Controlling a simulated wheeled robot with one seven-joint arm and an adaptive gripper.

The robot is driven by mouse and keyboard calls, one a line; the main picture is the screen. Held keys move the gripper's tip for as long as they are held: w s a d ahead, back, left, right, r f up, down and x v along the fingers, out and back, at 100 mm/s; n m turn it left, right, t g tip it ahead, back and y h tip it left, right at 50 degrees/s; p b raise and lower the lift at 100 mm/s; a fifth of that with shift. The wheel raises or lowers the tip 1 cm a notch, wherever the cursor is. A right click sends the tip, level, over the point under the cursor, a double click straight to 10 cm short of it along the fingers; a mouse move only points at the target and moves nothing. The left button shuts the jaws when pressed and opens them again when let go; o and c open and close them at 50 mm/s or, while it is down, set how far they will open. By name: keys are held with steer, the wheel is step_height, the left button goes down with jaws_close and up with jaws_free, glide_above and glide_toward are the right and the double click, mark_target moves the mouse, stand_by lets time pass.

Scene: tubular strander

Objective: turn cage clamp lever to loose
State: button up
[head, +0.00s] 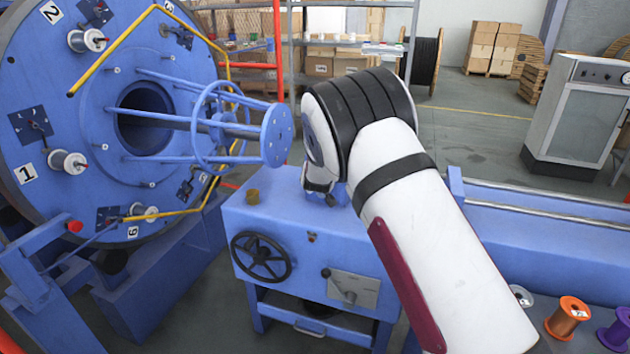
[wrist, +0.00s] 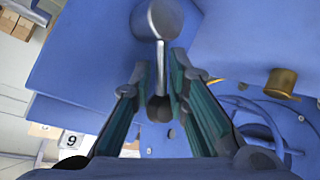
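A lever with a grey round hub, a thin rod (wrist: 161,62) and a dark knob (wrist: 159,108) shows in the wrist view; I take it to be the cage clamp lever. My gripper (wrist: 160,78) has its two green-padded fingers on either side of the rod and knob. A gap shows on both sides, so it is open and not shut on the lever. In the head view my arm covers the fingers and this lever. The blue cage end with rods and a round plate (head: 277,135) stands left of my wrist.
A brass cup (head: 252,197) sits on the blue bench; it also shows in the wrist view (wrist: 283,83). A black handwheel (head: 261,257) and another lever on a grey plate (head: 354,290) are on the bench front. The bobbin disc (head: 95,75) stands left.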

steer(key=shift+o, duration=0.2)
steer(key=shift+w+a+r, duration=0.1)
steer(key=shift+a+r, duration=0.1)
steer(key=shift+a, duration=0.05)
steer(key=v, duration=1.2)
